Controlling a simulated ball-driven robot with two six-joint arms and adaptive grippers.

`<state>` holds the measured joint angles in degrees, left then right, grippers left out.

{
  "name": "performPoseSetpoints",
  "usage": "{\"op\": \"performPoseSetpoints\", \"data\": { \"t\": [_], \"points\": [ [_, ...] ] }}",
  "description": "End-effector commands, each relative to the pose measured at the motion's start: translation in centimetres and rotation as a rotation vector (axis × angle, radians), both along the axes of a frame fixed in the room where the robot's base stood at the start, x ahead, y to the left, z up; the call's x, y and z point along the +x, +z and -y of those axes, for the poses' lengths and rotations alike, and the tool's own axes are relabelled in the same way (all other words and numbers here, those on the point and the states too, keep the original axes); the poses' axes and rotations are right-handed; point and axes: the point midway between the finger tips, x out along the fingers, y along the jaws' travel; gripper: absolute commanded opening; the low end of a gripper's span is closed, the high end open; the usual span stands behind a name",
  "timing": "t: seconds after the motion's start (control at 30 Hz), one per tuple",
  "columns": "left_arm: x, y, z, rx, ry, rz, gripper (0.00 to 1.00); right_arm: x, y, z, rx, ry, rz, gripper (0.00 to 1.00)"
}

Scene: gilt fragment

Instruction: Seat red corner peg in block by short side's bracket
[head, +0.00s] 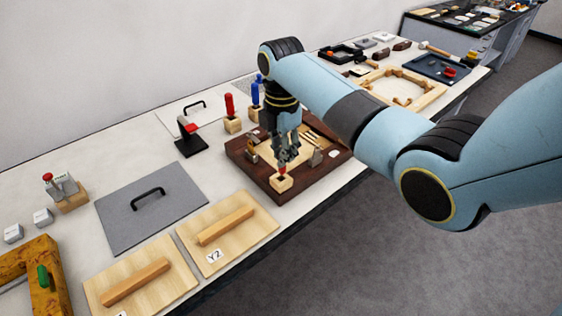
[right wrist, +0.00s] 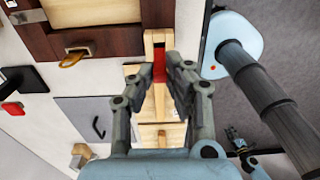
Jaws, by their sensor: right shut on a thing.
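My right gripper (head: 286,160) is over the near left corner of the dark wooden frame (head: 262,181). It is shut on the red peg (head: 283,171), upright over a pale wooden block (head: 281,184). The peg's lower end is hidden, so I cannot tell how deep it sits. In the right wrist view, the red peg (right wrist: 159,72) shows between the fingertips (right wrist: 171,66). A brass bracket (right wrist: 75,57) is on the frame there; a metal bracket (head: 315,157) also stands on it in the head view. What looks like my left gripper (right wrist: 236,137) is small in the right wrist view.
Another red-handled tool (head: 230,105) and blue-handled ones (head: 256,91) stand in blocks behind. A black stand (head: 189,136), a grey panel with handle (head: 125,205) and a pale board marked Y2 (head: 250,240) lie left. The table's front edge is close by.

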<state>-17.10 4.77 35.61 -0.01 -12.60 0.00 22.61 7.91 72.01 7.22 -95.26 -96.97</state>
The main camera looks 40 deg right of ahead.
Motion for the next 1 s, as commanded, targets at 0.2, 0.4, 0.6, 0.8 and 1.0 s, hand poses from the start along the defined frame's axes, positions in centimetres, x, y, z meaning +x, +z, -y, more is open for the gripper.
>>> {"op": "performPoseSetpoints", "data": {
  "t": [0.2,0.4,0.6,0.8,1.0],
  "points": [
    [-0.2,0.4,0.1,-0.002,0.001,-0.002,0.29,-0.1,-2.4,-0.3,0.001,0.000,-0.003,0.01],
    [-0.3,0.5,0.2,-0.002,0.001,-0.004,0.29,0.1,-4.2,-0.3,0.000,0.001,0.002,0.01],
    [-0.3,0.4,0.4,-0.004,0.002,-0.005,0.29,0.0,-4.2,-0.3,0.000,0.001,0.002,0.01],
    [-0.3,0.3,0.4,-0.004,0.002,-0.005,0.29,0.0,-4.5,-0.3,0.000,0.001,0.002,0.23],
    [-0.3,0.3,0.4,-0.004,0.002,-0.004,0.29,0.0,-4.5,-0.3,0.000,0.001,0.001,0.37]
  ]
}}
